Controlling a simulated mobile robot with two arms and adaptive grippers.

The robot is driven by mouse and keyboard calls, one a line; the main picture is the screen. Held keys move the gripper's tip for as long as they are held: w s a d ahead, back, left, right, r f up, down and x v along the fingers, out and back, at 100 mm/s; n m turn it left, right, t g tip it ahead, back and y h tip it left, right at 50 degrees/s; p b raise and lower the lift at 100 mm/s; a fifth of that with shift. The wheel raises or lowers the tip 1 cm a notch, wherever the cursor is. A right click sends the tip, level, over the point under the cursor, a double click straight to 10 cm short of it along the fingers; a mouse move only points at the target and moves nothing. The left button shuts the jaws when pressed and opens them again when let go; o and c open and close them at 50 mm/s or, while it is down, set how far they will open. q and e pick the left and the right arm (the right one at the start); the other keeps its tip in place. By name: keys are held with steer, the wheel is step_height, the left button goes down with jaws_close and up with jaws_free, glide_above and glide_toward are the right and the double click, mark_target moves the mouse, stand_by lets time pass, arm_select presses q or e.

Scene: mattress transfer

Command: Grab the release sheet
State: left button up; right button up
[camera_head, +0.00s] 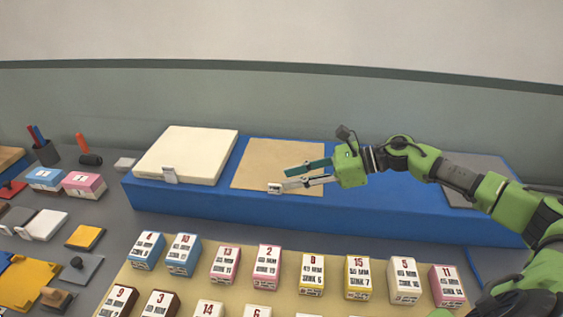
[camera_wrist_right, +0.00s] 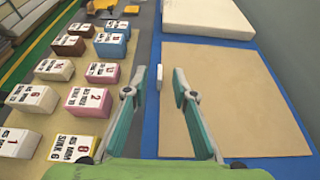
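A flat tan sheet, which I take to be the release sheet (camera_head: 253,161), lies on the blue raised platform (camera_head: 400,208). It fills the right side of the right wrist view (camera_wrist_right: 225,90). My right gripper (camera_head: 287,179) reaches in from the right over the sheet, its fingers pointing left. In the wrist view its fingers (camera_wrist_right: 168,72) are apart with nothing gripped. A small white tab (camera_head: 274,187) is at the sheet's front edge; its pale shape (camera_wrist_right: 159,76) shows by the fingertips. I cannot tell whether the fingers touch the sheet. My left gripper is not in view.
A dark grey sheet (camera_head: 468,172) lies at the platform's right, partly behind my arm. Several numbered boxes (camera_head: 358,277) stand in front on a tan board. A pen cup (camera_head: 46,152) is far left.

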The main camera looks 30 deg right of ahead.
mark_target(274, 184)
steer(key=shift+w+a, duration=0.2)
steer(key=shift+a, duration=0.05)
steer(key=p+x, duration=0.1)
steer(key=x, duration=0.1)
steer(key=f+p+x, duration=0.1)
steer(key=p+x, duration=0.1)
steer(key=shift+w+a+f, duration=0.1)
steer(key=shift+w, duration=0.1)
steer(key=shift+w+a+f, duration=0.15)
steer(key=shift+a+f, duration=0.1)
steer(key=shift+f, duration=0.05)
jaws_close()
